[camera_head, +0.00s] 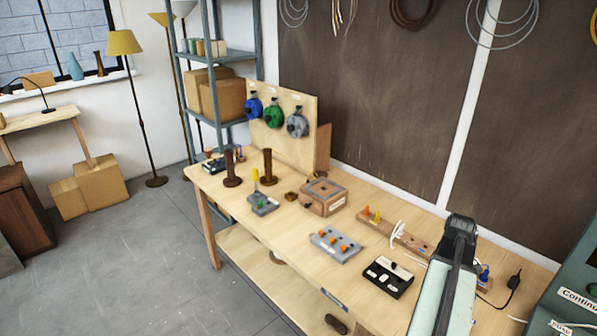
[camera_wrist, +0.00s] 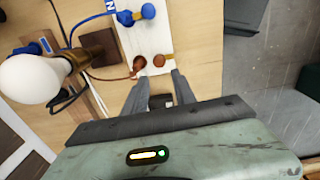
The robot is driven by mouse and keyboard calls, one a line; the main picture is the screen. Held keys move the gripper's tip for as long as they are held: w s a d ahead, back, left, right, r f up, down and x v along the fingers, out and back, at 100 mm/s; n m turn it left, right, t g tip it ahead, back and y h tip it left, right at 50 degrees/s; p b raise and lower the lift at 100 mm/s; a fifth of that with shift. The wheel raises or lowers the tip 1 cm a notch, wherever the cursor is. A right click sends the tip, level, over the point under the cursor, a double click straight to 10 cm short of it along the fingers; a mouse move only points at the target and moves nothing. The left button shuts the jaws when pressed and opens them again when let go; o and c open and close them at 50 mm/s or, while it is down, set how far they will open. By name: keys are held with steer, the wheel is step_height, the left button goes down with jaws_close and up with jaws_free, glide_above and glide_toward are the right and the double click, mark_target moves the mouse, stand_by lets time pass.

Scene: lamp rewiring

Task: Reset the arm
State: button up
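In the wrist view my gripper (camera_wrist: 159,88) points at the bench with its two grey fingers apart. Nothing shows held between them. Just past the fingertips is a white terminal board (camera_wrist: 131,36) with brown-orange knobs (camera_wrist: 158,60) and a blue knob (camera_wrist: 148,11). A white bulb (camera_wrist: 28,78) in a brass socket is at the left. In the head view my pale green arm (camera_head: 447,290) reaches over the right part of the bench, and its gripper fingers cannot be made out there.
The wooden bench (camera_head: 290,235) holds a grey block with orange knobs (camera_head: 336,244), a black switch block (camera_head: 388,277), a wooden box (camera_head: 323,196) and brown spools (camera_head: 268,167). Wire reels (camera_head: 273,116) hang on a back panel. Open floor (camera_head: 130,250) lies left of the bench.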

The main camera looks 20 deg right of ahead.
steer(key=w+a+f+n+b, duration=0.2)
steer(key=w+a+n, duration=0.1)
steer(key=w+a, duration=0.8)
steer(key=w+a+f+n+b, duration=0.1)
steer(key=w+a+n, duration=0.2)
steer(key=w+a, duration=0.75)
steer(key=a+f+m+b, duration=0.2)
steer(key=a+m, duration=0.7)
steer(key=a, duration=1.8)
steer(key=shift+s+a+m, duration=0.3)
steer(key=shift+a+m, duration=0.1)
